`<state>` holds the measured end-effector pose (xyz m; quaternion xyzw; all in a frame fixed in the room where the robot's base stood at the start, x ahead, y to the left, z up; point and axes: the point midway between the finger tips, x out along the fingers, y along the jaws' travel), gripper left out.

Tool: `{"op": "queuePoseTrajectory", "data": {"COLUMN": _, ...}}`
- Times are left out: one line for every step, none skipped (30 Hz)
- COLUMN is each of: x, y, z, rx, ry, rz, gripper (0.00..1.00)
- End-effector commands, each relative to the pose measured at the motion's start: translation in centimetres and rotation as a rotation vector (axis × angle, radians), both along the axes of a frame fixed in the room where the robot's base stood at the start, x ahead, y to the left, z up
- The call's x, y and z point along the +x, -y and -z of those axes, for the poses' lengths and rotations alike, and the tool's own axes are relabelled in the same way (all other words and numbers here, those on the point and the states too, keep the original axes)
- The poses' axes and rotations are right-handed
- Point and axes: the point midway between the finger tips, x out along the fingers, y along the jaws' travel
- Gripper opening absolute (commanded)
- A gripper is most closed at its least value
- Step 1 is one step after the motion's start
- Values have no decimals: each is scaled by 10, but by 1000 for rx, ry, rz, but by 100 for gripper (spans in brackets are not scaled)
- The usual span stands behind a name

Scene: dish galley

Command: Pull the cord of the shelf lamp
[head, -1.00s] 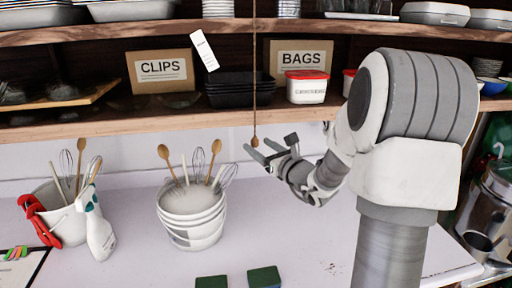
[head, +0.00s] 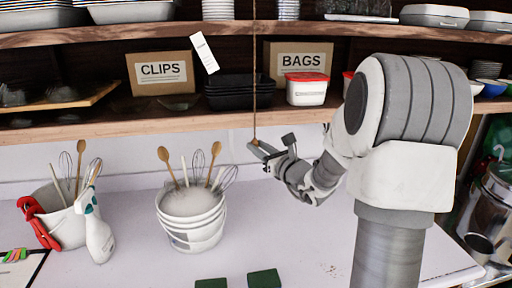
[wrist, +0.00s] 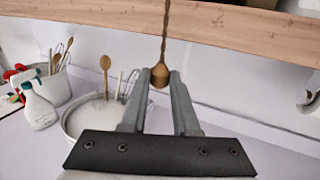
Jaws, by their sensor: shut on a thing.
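The lamp cord (head: 254,75) hangs straight down in front of the shelves in the head view and ends in a small wooden knob. In the wrist view the cord (wrist: 167,20) comes down to the brown knob (wrist: 160,75), which sits between my fingertips. My gripper (head: 258,147) is shut on the knob, just below the lower shelf's front edge. It also shows in the wrist view (wrist: 160,78), with a finger on each side of the knob. The lamp itself is not in view.
The lower shelf (head: 120,126) runs just above my gripper. A white bucket (head: 193,220) with whisks and wooden spoons stands left of it on the counter, and a spray bottle (head: 99,235) farther left. Green sponges (head: 263,278) lie in front.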

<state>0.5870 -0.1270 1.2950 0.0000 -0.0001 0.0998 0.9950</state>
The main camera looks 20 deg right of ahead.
Motion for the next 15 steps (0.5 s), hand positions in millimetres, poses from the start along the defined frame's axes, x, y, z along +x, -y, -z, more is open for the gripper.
{"op": "queuePoseTrajectory", "data": {"x": 0, "y": 0, "z": 2, "rx": 0, "ry": 0, "rz": 0, "gripper": 0}}
{"op": "queuePoseTrajectory", "data": {"x": 0, "y": 0, "z": 3, "rx": 0, "ry": 0, "rz": 0, "gripper": 0}}
{"op": "queuePoseTrajectory", "data": {"x": 0, "y": 0, "z": 4, "rx": 0, "ry": 0, "rz": 0, "gripper": 0}}
{"op": "queuePoseTrajectory", "data": {"x": 0, "y": 0, "z": 5, "rx": 0, "ry": 0, "rz": 0, "gripper": 0}}
{"op": "queuePoseTrajectory", "data": {"x": 0, "y": 0, "z": 6, "rx": 0, "ry": 0, "rz": 0, "gripper": 0}}
{"op": "queuePoseTrajectory", "data": {"x": 0, "y": 0, "z": 8, "rx": 0, "ry": -1, "rz": 0, "gripper": 0}}
{"op": "queuePoseTrajectory", "data": {"x": 0, "y": 0, "z": 9, "rx": 0, "ry": -1, "rz": 0, "gripper": 0}}
{"op": "queuePoseTrajectory", "data": {"x": 0, "y": 0, "z": 11, "rx": 0, "ry": -1, "rz": 0, "gripper": 0}}
{"op": "queuePoseTrajectory", "data": {"x": 0, "y": 0, "z": 12, "rx": 0, "ry": -1, "rz": 0, "gripper": 0}}
{"op": "queuePoseTrajectory", "data": {"x": 0, "y": 0, "z": 13, "rx": 0, "ry": -1, "rz": 0, "gripper": 0}}
{"op": "queuePoseTrajectory", "data": {"x": 0, "y": 0, "z": 15, "rx": 0, "ry": -1, "rz": 0, "gripper": 0}}
{"op": "queuePoseTrajectory", "data": {"x": 0, "y": 0, "z": 16, "rx": 0, "ry": -1, "rz": 0, "gripper": 0}}
{"op": "queuePoseTrajectory", "data": {"x": 0, "y": 0, "z": 17, "rx": 0, "ry": -1, "rz": 0, "gripper": 0}}
{"op": "queuePoseTrajectory", "data": {"x": 0, "y": 0, "z": 18, "rx": 0, "ry": -1, "rz": 0, "gripper": 0}}
{"op": "queuePoseTrajectory", "data": {"x": 0, "y": 0, "z": 20, "rx": 0, "ry": -1, "rz": 0, "gripper": 0}}
